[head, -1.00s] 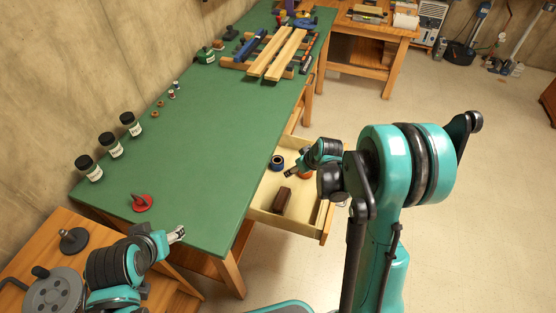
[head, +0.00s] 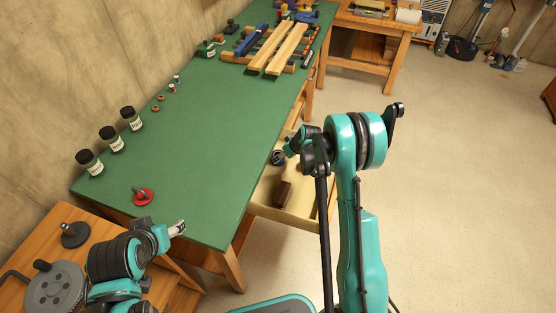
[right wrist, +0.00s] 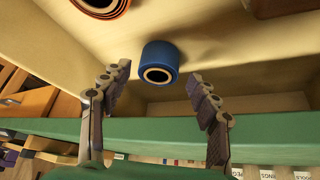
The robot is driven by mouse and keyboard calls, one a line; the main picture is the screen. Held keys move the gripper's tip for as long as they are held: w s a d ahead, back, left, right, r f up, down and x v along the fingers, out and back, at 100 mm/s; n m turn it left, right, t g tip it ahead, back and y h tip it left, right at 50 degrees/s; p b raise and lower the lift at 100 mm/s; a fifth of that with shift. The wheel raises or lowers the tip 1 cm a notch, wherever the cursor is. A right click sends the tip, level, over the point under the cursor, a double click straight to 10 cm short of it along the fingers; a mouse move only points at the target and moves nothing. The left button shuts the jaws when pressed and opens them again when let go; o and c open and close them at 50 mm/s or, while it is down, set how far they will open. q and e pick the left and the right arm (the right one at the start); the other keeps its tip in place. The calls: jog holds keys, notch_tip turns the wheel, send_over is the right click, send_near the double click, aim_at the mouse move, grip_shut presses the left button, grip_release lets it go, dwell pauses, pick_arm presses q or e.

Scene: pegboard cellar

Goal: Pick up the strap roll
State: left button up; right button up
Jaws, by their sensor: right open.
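The strap roll appears to be the blue roll (right wrist: 159,62) with a pale, hollow core, inside the open drawer (head: 305,210). In the head view it is mostly hidden by my right gripper (head: 281,158). In the right wrist view my right gripper (right wrist: 158,73) is open, with one finger on either side of the roll in the picture. Its fingers are apart from the roll, and nothing is between them. My left gripper (head: 179,228) is beside the near end of the green bench; its jaw state is unclear.
A brown block (head: 283,194) lies in the drawer, and an orange-rimmed round thing (right wrist: 100,6) is near the roll. The green bench top (head: 200,150) overhangs the drawer. Jars (head: 90,163), a red-based piece (head: 142,197) and wooden bars (head: 275,50) stand on it.

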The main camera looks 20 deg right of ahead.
jog(key=shift+w+a, duration=0.25)
jog(key=shift+w, duration=0.3)
jog(key=b+x, duration=0.2)
jog(key=x, duration=0.3)
jog(key=shift+w+a, duration=0.1)
jog(key=shift+w, duration=0.15)
jog(key=c, duration=0.9)
